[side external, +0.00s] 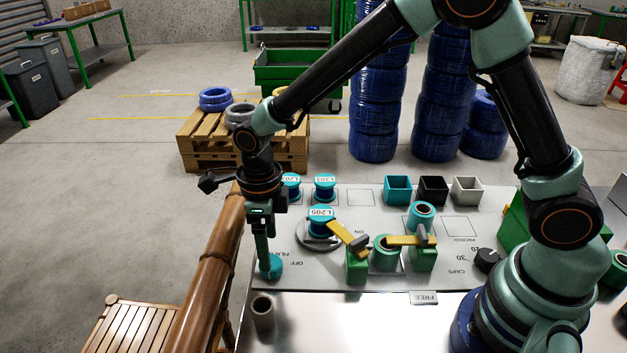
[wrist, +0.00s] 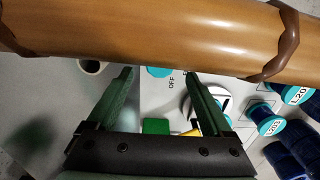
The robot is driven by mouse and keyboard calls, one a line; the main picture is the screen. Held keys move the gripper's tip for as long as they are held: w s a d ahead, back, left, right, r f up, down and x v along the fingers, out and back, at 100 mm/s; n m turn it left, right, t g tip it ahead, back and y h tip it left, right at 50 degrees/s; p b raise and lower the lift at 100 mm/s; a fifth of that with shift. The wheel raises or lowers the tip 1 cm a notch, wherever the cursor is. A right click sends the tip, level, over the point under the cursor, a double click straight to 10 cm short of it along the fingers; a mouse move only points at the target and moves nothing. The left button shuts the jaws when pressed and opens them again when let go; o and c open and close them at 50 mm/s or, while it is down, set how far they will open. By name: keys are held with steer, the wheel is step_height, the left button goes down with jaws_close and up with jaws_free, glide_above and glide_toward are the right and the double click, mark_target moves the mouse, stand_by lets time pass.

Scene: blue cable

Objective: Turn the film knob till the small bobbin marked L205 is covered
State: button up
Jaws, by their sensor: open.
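The film knob (side external: 272,267) is a teal round knob by the FILM and OFF/ON markings at the panel's left edge. My gripper (side external: 264,262) points down at it, open. In the wrist view, the knob (wrist: 159,72) shows between the open fingers (wrist: 160,78), partly hidden by a wooden rail; I cannot tell whether they touch it. The bobbin marked L205 (side external: 321,216) stands upright on a round grey plate (side external: 306,241), its label and blue winding in plain view. In the wrist view, my right finger partly hides that area.
A bamboo chair (side external: 207,275) stands close at left; its rail (wrist: 170,35) crosses the wrist view. Two labelled bobbins (side external: 325,188) sit behind L205. Green posts with yellow arms (side external: 347,238) stand right of it. A grey cup (side external: 262,313) is in front.

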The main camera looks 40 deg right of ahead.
steer(key=shift+f, duration=2.25)
